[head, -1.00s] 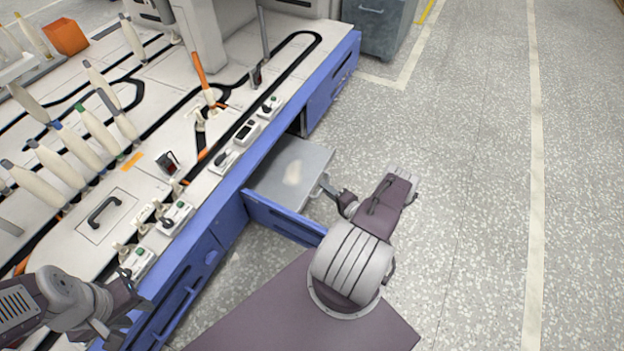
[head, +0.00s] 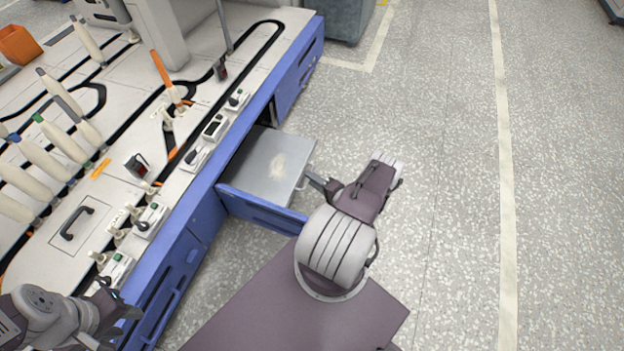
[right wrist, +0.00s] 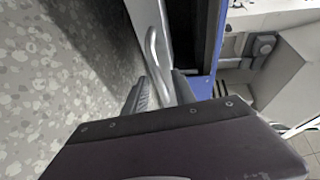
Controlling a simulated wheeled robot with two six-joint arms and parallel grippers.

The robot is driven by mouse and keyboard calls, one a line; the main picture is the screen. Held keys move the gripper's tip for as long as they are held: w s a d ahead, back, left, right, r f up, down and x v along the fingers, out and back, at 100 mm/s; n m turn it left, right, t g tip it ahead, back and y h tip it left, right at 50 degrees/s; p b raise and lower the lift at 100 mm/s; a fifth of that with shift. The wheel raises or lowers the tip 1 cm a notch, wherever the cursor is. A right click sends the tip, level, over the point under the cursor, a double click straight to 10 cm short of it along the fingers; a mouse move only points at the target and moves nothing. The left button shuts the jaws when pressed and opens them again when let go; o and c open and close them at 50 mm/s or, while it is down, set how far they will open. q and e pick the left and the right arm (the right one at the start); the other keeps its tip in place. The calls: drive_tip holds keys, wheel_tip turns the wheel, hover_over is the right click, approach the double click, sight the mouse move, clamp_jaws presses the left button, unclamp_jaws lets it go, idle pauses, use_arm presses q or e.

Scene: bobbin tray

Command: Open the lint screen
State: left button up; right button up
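The lint screen appears to be the flat grey panel (head: 262,188) with a pale lint-like patch, sticking out of the opening in the blue side of the machine. A pale loop handle (head: 301,184) is on its outer edge; it also shows in the right wrist view (right wrist: 152,50). My right gripper (head: 312,181) is at this handle. In the right wrist view the gripper's two dark fingers (right wrist: 160,92) stand apart, with the lower end of the handle between them. Firm contact cannot be made out. My left gripper (head: 116,303) is by the machine's front edge, its fingertips unclear.
A blue door (head: 262,212) stands out from the machine just in front of the panel. The machine top (head: 110,185) carries bobbins, control boxes and a black handle (head: 76,223). The speckled floor (head: 440,200) on the right is clear.

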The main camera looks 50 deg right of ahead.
drive_tip(key=s+r+p, duration=0.1)
drive_tip(key=s+p, duration=0.3)
drive_tip(key=s, duration=0.5)
drive_tip(key=shift+r, duration=0.3)
drive_tip(key=shift+w+a, duration=0.1)
